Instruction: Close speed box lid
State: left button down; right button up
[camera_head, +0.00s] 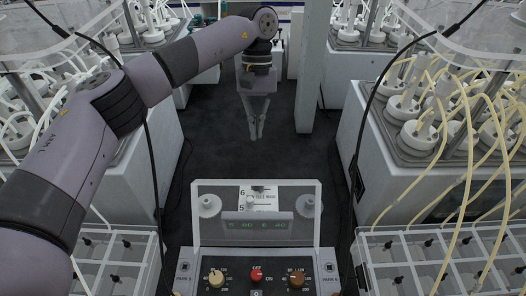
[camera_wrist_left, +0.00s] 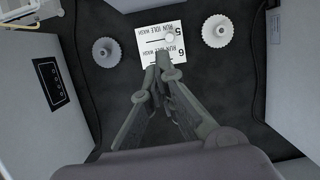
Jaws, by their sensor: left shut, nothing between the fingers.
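The speed box (camera_head: 258,258) stands at the bottom centre of the head view, with several knobs and a green-lit display (camera_head: 257,226). Its clear lid (camera_head: 310,187) stands raised behind the knobs, with two white toothed knobs and a printed label (camera_head: 259,198) showing in its area. My left gripper (camera_head: 256,137) hangs fingers-down beyond the lid, apart from it, shut and empty. In the left wrist view the fingers (camera_wrist_left: 162,72) come together in front of the label (camera_wrist_left: 161,43), between the two toothed knobs (camera_wrist_left: 217,31). The lid's clear edges are hard to see there. My right gripper is not in view.
Reactor benches with tubes and white vessels (camera_head: 415,135) stand on both sides. A grey post (camera_head: 308,75) rises to the right of my left gripper. White racks (camera_head: 405,262) flank the box, and black cables hang on both sides. Dark floor (camera_head: 215,140) lies open behind the lid.

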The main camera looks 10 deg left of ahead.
pick_arm(q)
jog(key=s+d+f+p, duration=0.1)
jog(key=s+f+p, duration=0.5)
jog(key=p, duration=0.2)
jog(key=shift+s+d+f, duration=0.15)
jog(key=shift+s+f, duration=0.2)
jog(key=shift+s, duration=0.05)
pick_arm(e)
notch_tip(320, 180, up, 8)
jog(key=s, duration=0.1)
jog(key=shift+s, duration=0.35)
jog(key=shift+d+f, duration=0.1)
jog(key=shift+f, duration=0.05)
